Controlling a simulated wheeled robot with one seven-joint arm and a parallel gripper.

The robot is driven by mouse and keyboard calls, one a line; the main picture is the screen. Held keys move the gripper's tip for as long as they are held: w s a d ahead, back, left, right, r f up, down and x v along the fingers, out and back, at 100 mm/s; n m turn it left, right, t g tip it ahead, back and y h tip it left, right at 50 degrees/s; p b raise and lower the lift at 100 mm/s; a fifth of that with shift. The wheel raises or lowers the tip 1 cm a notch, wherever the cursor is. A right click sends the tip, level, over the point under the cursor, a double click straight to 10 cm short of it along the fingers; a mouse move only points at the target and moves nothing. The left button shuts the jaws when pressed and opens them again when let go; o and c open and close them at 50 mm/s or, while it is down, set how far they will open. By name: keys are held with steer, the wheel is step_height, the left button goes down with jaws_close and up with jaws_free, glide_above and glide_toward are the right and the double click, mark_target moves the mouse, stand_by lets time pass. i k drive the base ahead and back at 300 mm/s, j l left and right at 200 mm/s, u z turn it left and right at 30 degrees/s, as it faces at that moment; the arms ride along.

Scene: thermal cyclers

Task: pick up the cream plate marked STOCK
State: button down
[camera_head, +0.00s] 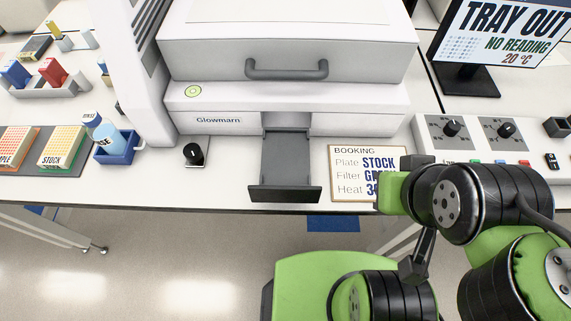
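The plate marked STOCK (63,149) lies on a dark mat at the far left of the bench. It has a cream rim, a coloured well grid and its label along the front edge. A similar plate (14,146), its label ending in "PLE", sits just left of it, cut by the picture edge. My gripper (423,257) seems to be the dark part below my wrist at the right, over the bench's front edge and far from the plate. My arm hides most of it, so its fingers cannot be made out.
A blue holder with bottles (117,152) stands right of the STOCK plate. The Glowmarn instrument (290,95) fills the middle, its dark tray (285,194) pulled out. A booking card (345,190), control panel (475,145) and "TRAY OUT" screen (500,35) are at right.

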mark_target(59, 151)
steer(key=u, duration=2.2)
steer(key=i+j+u, duration=0.25)
steer(key=i+u, duration=0.15)
steer(key=i+j+u, duration=0.1)
steer(key=i+u, duration=0.7)
steer(key=i+l+u, duration=0.15)
steer(key=i+u, duration=0.3)
